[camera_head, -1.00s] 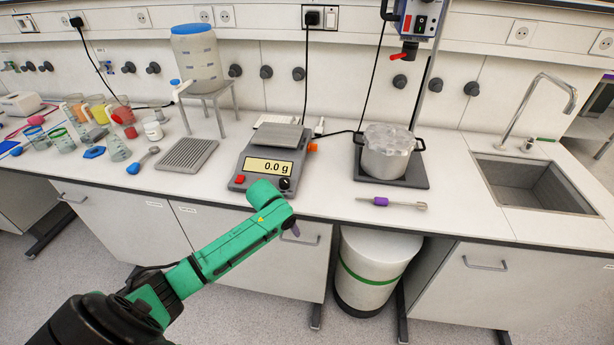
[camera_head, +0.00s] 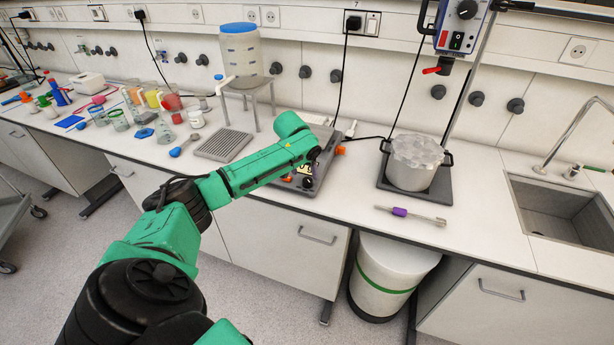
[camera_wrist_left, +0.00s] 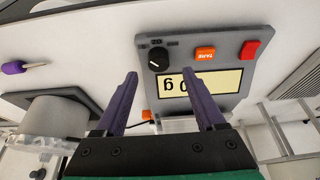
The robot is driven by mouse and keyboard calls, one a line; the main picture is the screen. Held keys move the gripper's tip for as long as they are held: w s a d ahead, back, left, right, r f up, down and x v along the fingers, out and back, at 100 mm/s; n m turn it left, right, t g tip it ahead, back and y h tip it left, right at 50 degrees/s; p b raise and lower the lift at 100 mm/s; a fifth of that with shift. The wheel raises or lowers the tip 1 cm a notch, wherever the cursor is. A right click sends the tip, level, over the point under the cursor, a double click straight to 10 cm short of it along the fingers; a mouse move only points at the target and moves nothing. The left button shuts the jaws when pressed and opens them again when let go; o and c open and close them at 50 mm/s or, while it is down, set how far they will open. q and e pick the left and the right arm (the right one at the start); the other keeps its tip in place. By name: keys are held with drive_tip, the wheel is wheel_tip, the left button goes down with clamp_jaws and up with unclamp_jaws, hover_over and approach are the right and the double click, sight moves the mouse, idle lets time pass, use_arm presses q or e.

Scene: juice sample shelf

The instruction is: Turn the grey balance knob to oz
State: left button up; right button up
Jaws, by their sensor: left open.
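The grey balance (camera_head: 327,165) stands on the bench, largely covered by my left arm in the head view. Its dark round knob (camera_head: 308,182) shows at the front right corner. In the left wrist view the knob (camera_wrist_left: 159,58) appears upside down with small labels beside it, too small to read surely. The display (camera_wrist_left: 226,82) shows g, its digits partly behind a finger. My left gripper (camera_wrist_left: 159,76) is open and empty, its purple fingers pointing at the balance. The knob appears between the fingertips, with no contact visible. My right gripper is not in view.
An orange button (camera_wrist_left: 206,53) and a red button (camera_wrist_left: 250,50) sit beside the knob. A pot (camera_head: 415,162) stands right of the balance, with a purple-handled tool (camera_head: 400,211) in front. A ridged grey tray (camera_head: 222,145) and a stand with a plastic container (camera_head: 240,50) are left.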

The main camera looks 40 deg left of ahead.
sight(307, 180)
use_arm(q)
drive_tip(key=x, duration=0.5)
drive_tip(key=shift+w+d+f, duration=0.1)
clamp_jaws()
